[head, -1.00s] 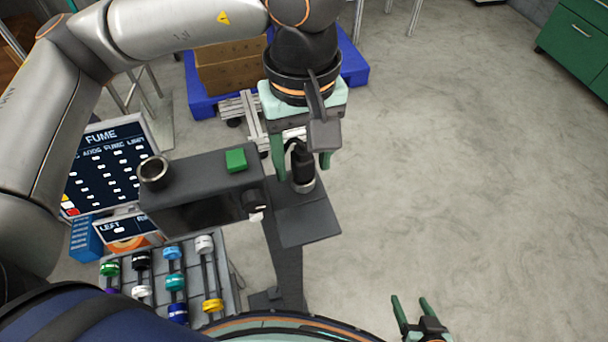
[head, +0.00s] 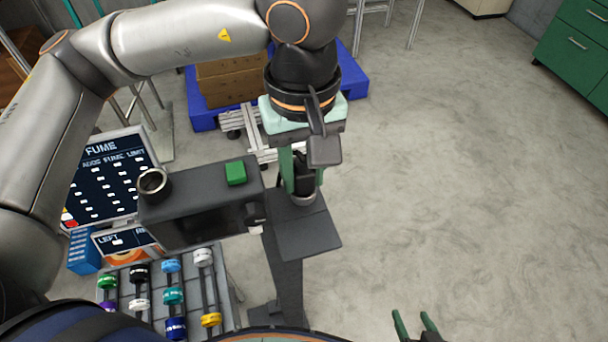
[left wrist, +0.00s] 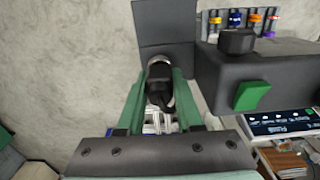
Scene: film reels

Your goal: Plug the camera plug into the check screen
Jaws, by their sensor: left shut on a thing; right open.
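The camera plug (head: 303,197), black with a silver ring at its lower end, stands upright at the far edge of a dark shelf. My left gripper (head: 304,185) is shut on it from above, its green fingers on both sides. In the left wrist view the plug (left wrist: 159,85) sits between the fingers (left wrist: 160,76), partly hidden by them. The check screen (head: 205,205) seems to be the dark box with a green button just left of the gripper. I cannot make out its socket. My right gripper (head: 415,324) is open and empty at the bottom right.
The dark shelf (head: 305,238) on a post adjoins the box. A display panel (head: 110,180) stands at the left, with a rack of coloured reels (head: 190,290) below it. A blue pallet with boxes (head: 208,118) lies behind. The floor at right is clear.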

